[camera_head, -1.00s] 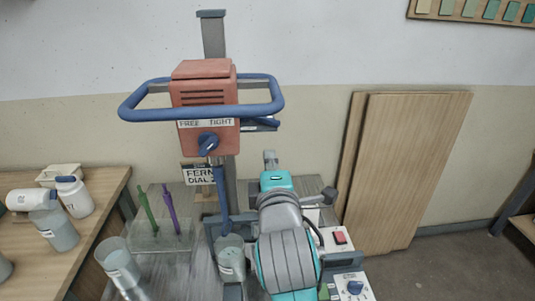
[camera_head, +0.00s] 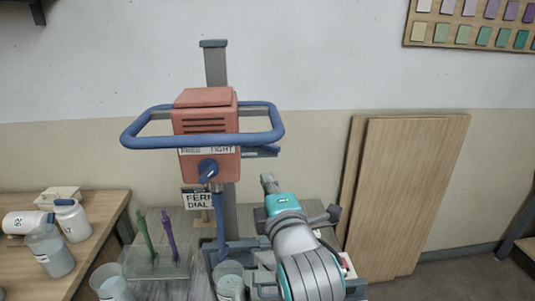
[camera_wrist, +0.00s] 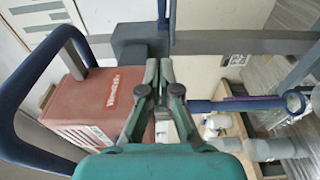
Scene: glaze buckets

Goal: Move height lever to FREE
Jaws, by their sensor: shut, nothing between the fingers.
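The red-orange mixer head (camera_head: 207,125) sits on a grey column (camera_head: 216,62) inside a blue ring handle. Its front carries a label strip (camera_head: 207,150) with FREE on the left and TIGHT on the right. My gripper (camera_head: 268,182) is below and right of the mixer head, apart from the blue lever. In the wrist view my gripper (camera_wrist: 159,65) is shut and empty, beside the red housing (camera_wrist: 105,100) and in front of the grey column. I cannot see the FREE/TIGHT label there.
A blue bar (camera_head: 262,151) juts right from the mixer head. The blue ring handle (camera_head: 130,134) surrounds the head. Below stand a bucket (camera_head: 229,281) and a rack with green and purple stirrers (camera_head: 169,232). Boards (camera_head: 415,190) lean at right.

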